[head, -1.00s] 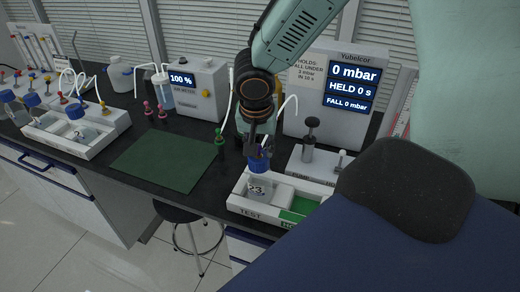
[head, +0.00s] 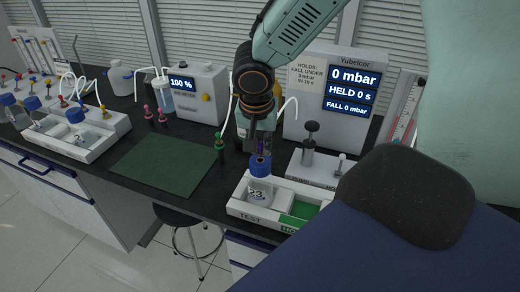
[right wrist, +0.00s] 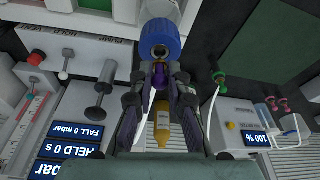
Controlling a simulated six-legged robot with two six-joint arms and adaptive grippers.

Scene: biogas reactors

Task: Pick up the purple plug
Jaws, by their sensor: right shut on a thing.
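My right gripper (head: 260,146) reaches down over a bottle with a blue cap (head: 260,166), labelled 23. The purple plug (right wrist: 158,76) is between its fingers in the right wrist view, and the gripper (right wrist: 159,80) is shut on it. In the head view only a sliver of purple shows between the fingers, just above the cap. The blue cap (right wrist: 160,40) has an opening in its top and lies just beyond the fingertips. I cannot tell whether the plug is fully clear of the cap. My left gripper is not in view.
The bottle stands in a white tray (head: 244,217) marked TEST, beside a green compartment (head: 301,210). A pressure unit (head: 335,92) reads 0 mbar. A green plug (head: 220,146) stands left of the gripper. A dark green mat (head: 165,163) lies clear.

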